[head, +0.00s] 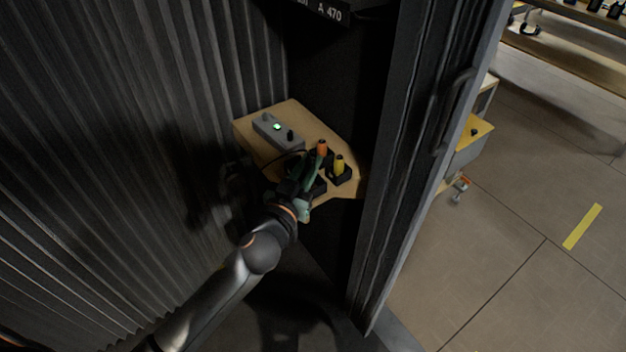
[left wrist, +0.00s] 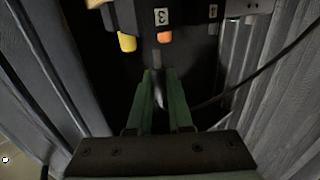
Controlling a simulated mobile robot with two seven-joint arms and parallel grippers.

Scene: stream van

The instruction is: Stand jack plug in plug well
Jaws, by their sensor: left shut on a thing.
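My left gripper (head: 312,172) reaches over the small wooden shelf, its green fingers among the dark wells. It also shows in the left wrist view (left wrist: 161,85), shut on the jack plug (left wrist: 158,95), a slim dark and grey piece mostly hidden between the fingers. An orange plug (head: 321,147) and a yellow plug (head: 339,161) stand upright in black wells just beyond the gripper; the black well (head: 341,176) under the yellow one shows clearly. Other wells are partly hidden by my gripper. I cannot tell whether the held plug touches a well. My right gripper is out of view.
A grey box (head: 278,132) with a green light and dark knobs sits at the back of the wooden shelf (head: 292,106). A dark cable (left wrist: 238,88) runs to the right in the left wrist view. A ribbed wall and a door frame (head: 400,170) flank the shelf closely.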

